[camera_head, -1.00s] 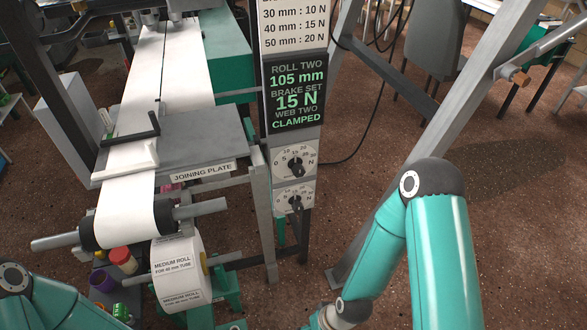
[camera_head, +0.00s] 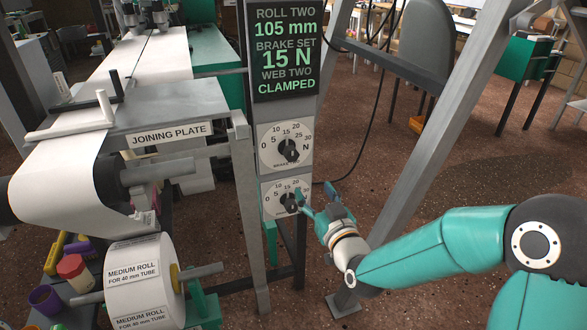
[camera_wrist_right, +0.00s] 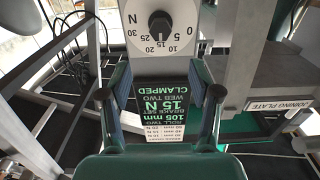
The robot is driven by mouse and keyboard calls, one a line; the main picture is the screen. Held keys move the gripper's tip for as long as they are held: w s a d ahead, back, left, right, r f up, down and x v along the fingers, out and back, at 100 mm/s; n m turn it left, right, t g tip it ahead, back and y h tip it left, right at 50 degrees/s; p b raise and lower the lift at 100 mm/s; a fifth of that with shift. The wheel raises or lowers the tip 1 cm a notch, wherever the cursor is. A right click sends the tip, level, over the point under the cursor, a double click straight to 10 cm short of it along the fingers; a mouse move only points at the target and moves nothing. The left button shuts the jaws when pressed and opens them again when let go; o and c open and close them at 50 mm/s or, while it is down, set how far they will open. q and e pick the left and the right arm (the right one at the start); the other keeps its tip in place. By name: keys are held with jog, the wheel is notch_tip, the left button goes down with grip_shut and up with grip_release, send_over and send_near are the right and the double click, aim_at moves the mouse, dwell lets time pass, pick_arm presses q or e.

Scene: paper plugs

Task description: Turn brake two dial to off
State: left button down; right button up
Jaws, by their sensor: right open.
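Two round white dials with black knobs sit one above the other on the grey post: an upper dial (camera_head: 289,149) and a lower dial (camera_head: 287,200). Their scales run from 0 to 30 N; the small labels are too blurred to read fully. My right gripper (camera_head: 318,197) is open and empty, just right of the lower dial; contact cannot be told. In the right wrist view, upside down, a dial (camera_wrist_right: 160,25) lies beyond my spread fingers (camera_wrist_right: 160,95), its white mark near 15. My left gripper is not in view.
A display (camera_head: 285,55) above the dials reads roll two, 105 mm, brake set 15 N, web two clamped. The joining plate (camera_head: 180,105) and medium roll (camera_head: 140,280) are left. A slanted grey strut (camera_head: 430,150) stands right of my gripper.

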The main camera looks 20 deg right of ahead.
aim_at(293, 159)
jog(key=w, duration=1.6)
jog(key=shift+w+a, duration=0.25)
jog(key=shift+a, duration=0.1)
jog(key=c, duration=1.1)
jog(key=shift+d, duration=0.25)
jog(key=shift+c, duration=0.3)
jog(key=shift+a, duration=0.15)
